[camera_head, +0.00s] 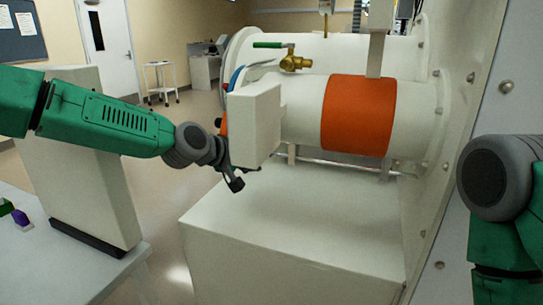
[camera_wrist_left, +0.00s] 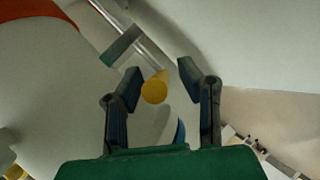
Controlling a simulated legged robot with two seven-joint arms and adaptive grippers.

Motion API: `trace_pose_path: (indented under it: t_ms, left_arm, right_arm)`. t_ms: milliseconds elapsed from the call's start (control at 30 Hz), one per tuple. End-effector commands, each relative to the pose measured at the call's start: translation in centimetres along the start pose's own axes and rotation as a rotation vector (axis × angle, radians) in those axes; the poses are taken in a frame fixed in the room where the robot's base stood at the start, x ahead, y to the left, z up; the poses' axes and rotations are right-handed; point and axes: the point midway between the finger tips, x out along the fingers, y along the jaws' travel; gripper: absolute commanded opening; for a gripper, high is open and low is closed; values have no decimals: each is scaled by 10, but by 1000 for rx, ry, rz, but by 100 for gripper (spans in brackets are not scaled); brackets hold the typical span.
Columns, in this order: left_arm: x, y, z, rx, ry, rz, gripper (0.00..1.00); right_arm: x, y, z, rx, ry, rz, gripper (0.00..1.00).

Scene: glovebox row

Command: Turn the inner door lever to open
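My left gripper (camera_head: 233,178) is at the near left end of the white airlock cylinder (camera_head: 300,110), below a white box (camera_head: 255,125). In the left wrist view its two fingers (camera_wrist_left: 158,80) are apart. A yellow round knob (camera_wrist_left: 154,90) shows between them, with no clear contact; I cannot tell whether it is the end of the inner door lever. A blue curved piece (camera_wrist_left: 180,132) shows partly behind the gripper in that view. A blue handle (camera_head: 237,76) is at the cylinder's end in the head view. My right gripper is out of view.
An orange band (camera_head: 358,115) wraps the cylinder. A brass valve with a green handle (camera_head: 268,45) is above it. A white cabinet (camera_head: 290,225) stands below. A wall panel with bolts (camera_head: 470,110) is at right. A table (camera_head: 60,260) is at lower left.

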Motion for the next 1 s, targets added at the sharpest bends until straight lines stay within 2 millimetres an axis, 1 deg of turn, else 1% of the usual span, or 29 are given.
trace_pose_path:
  t_ms: [267,367,467,800,900,1000]
  left_arm:
    - [-1,1,1,1,-1,1,35]
    - [-5,1,0,1,-1,0,35]
    - [-17,1,0,2,0,1,35]
    - [-88,0,-1,0,0,1,35]
    - [-102,-1,-1,0,-1,1,35]
    - [-112,-2,-1,0,-1,0,35]
  right_arm:
    - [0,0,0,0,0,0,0]
    - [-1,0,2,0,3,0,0]
    - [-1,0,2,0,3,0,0]
    - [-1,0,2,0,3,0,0]
    - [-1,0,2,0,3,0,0]
    - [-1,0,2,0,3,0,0]
